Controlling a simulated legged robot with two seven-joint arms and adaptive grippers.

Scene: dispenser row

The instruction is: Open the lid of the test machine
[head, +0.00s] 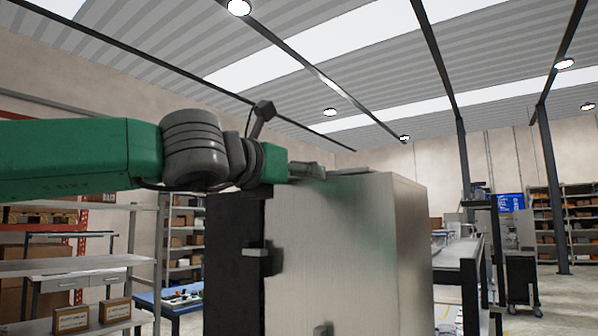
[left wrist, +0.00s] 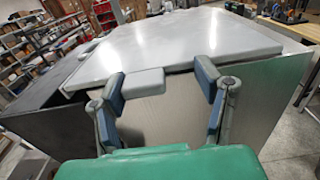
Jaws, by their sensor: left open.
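The test machine (head: 345,240) is a tall, brushed-metal box with a dark side in the head view. Its light grey lid (left wrist: 165,40) lies flat and closed on top in the left wrist view. A grey tab (left wrist: 142,83) juts from the lid's near edge. My left gripper (left wrist: 164,80) is open, its two fingers spread at this edge. The tab lies between the fingers, close to the left one; I cannot tell whether they touch. In the head view the left gripper (head: 306,170) is at the machine's top edge, partly hidden by its own wrist. My right gripper is not seen.
White shelving (head: 75,265) with small boxes stands at the left. A workbench (head: 460,250) runs behind the machine at the right, near a dark cart (head: 521,280). Shelves (head: 575,225) line the far right. The space above the lid is clear.

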